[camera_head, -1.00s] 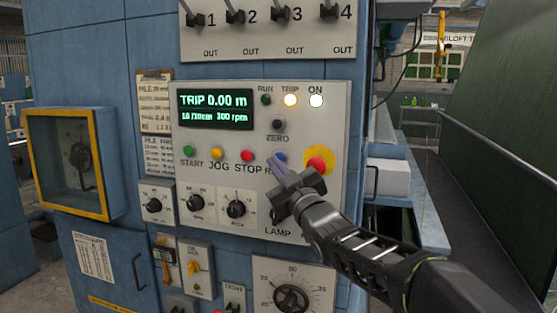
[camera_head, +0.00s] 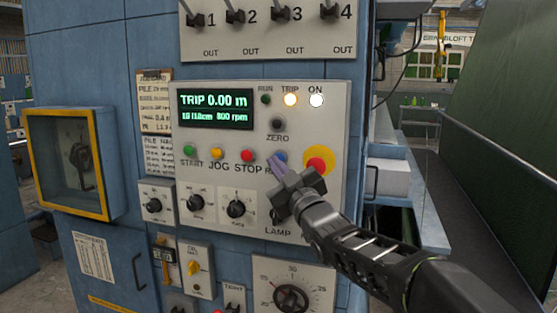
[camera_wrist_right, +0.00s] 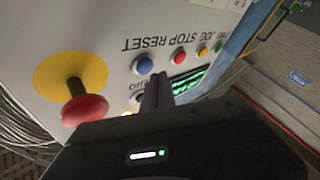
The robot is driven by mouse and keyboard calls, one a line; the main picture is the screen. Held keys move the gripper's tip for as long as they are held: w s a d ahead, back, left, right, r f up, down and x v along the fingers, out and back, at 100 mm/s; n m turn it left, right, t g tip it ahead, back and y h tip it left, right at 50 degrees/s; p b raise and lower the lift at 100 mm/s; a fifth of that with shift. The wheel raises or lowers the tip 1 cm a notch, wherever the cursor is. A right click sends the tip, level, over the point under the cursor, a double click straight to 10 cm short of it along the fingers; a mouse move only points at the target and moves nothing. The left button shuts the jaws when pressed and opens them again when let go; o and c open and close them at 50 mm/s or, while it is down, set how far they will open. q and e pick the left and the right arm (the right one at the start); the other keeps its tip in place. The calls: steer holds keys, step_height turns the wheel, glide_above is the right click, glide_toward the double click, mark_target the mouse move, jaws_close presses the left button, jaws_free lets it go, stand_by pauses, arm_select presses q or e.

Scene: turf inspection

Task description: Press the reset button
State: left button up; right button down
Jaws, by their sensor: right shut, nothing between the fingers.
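The blue reset button (camera_head: 281,157) sits on the light grey control panel (camera_head: 335,120), right of the red stop button (camera_head: 247,156). It also shows in the right wrist view (camera_wrist_right: 143,65), beside the upside-down RESET label. My right gripper (camera_head: 273,162) is shut and empty, its narrow fingers pointing at the panel just beside the blue button. In the right wrist view the fingertips (camera_wrist_right: 158,80) stand close to the blue button, on the side toward the red one. I cannot tell whether they touch the panel. My left gripper is not in view.
A red mushroom button (camera_head: 317,165) on a yellow disc is close on the right. Knobs (camera_head: 237,209) lie below the buttons.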

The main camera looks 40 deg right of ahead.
steer(key=shift+d, duration=0.1)
stand_by(0.5)
steer(key=shift+w+d, duration=0.25)
steer(key=shift+w+d, duration=0.25)
steer(key=shift+d, duration=0.2)
stand_by(0.9)
steer(key=shift+s+a+b, duration=0.5)
steer(key=shift+a+b, duration=0.3)
steer(key=shift+b, duration=0.35)
